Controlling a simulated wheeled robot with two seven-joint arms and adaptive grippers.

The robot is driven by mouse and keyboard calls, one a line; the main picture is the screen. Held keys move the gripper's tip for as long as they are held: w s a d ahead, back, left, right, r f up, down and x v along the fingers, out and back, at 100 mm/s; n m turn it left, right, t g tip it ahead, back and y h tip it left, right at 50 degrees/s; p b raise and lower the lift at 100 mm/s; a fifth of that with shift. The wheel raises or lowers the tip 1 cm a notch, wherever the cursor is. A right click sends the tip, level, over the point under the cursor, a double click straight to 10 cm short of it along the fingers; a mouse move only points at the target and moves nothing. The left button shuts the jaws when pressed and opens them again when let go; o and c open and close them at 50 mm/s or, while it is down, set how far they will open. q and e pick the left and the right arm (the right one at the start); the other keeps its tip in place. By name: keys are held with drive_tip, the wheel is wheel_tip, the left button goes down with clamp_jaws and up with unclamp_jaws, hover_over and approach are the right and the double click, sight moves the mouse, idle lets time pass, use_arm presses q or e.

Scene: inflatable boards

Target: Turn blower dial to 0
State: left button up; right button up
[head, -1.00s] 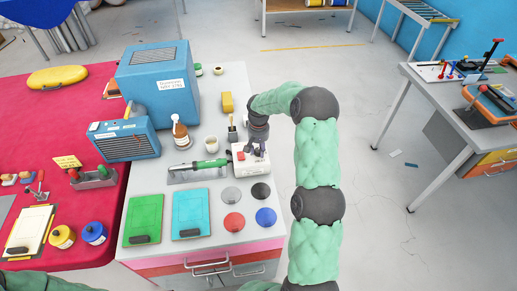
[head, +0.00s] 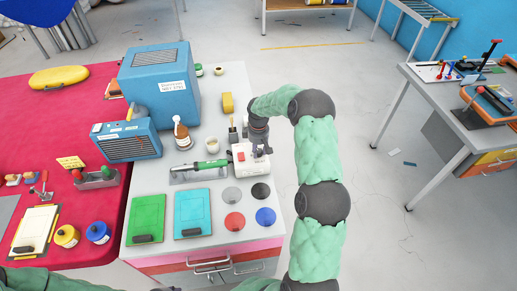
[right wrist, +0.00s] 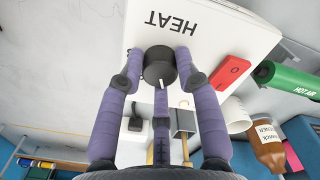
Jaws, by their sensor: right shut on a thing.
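The blower's white control box (head: 250,165) sits on the grey table, right of the green hot-air tool (head: 209,164). In the right wrist view the box (right wrist: 222,38) shows the word HEAT upside down and a red switch (right wrist: 232,71). The black round dial (right wrist: 158,66) has a white mark at its lower edge in that picture. No scale numbers show. My right gripper (right wrist: 160,78) is shut on the dial, with its purple fingers around it. In the head view the right gripper (head: 261,150) is over the box and hides the dial. My left gripper is not in view.
A brown bottle (head: 182,134), a white cup (head: 212,144) and a brush holder (head: 233,133) stand close behind the tool and box. Coloured discs (head: 235,221) and two clipboards (head: 193,214) lie in front. Open floor is to the right.

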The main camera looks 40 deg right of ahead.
sight(258, 151)
drive_tip(key=n+p, duration=0.1)
drive_tip(key=n, duration=0.5)
drive_tip(key=n+p, duration=0.1)
drive_tip(key=n, duration=0.5)
drive_tip(key=shift+n+p, duration=0.3)
drive_tip(key=shift+n, duration=0.1)
idle(0.3)
drive_tip(key=o, duration=1.2)
drive_tip(key=shift+c, duration=0.2)
wheel_tip(258, 151, up, 12)
